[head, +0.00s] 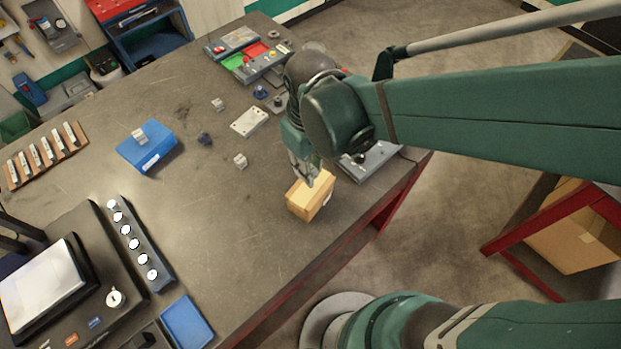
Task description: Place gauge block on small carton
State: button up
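The small carton (309,199) is a tan box near the table's right front edge. My gripper (312,180) points down right over the carton's top, with its fingertips at or just above it. Whether the fingers are apart, or hold anything, is too small to tell. Small pale metal blocks are in view: one on a blue box (139,135), one on the table left of the carton (240,161), and one farther back (218,104). I cannot tell which of them, if any, is the gauge block.
The blue box (147,153) sits left of centre. A pale plate with holes (249,122) and a dark lump (205,139) lie behind the carton. A grey device (367,163) is right of my gripper. A dark rail with white discs (140,243) stands front left. The table's middle is mostly clear.

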jog(key=shift+f, duration=0.8)
jog(key=shift+f, duration=0.1)
jog(key=shift+f, duration=1.75)
jog(key=shift+f+b, duration=0.2)
jog(key=shift+b, duration=0.1)
jog(key=o, duration=1)
jog(key=shift+r, duration=0.2)
jog(key=shift+r+p, duration=0.5)
jog(key=shift+r, duration=5.5)
